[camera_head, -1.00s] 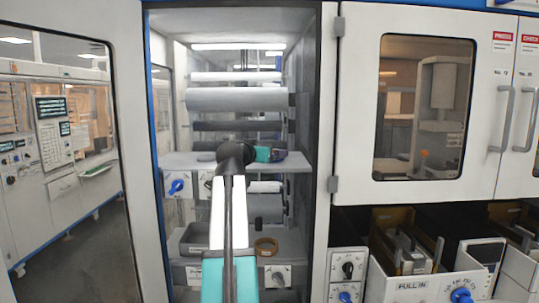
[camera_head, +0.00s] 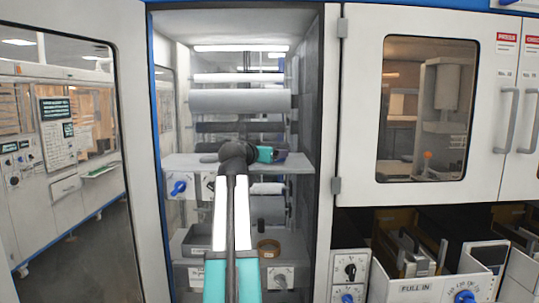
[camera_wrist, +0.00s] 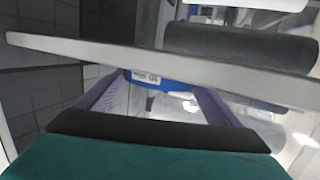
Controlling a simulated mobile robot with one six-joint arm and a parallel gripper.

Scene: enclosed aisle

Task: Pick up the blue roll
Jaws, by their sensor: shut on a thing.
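My gripper (camera_wrist: 158,100) shows in the wrist view as two purple-grey fingers beyond a dark band and teal housing. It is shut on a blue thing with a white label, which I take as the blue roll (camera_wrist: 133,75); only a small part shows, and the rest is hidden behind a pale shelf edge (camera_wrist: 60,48). In the head view my gripper (camera_head: 279,155) is small and dark beyond the teal wrist, just over the middle shelf (camera_head: 300,163). The blue roll cannot be made out there.
The open cabinet bay has grey rollers (camera_head: 240,101) above the shelf. Side walls are close on both sides. A white cabinet door (camera_head: 360,100) and pulled-out drawers (camera_head: 410,288) lie to the right.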

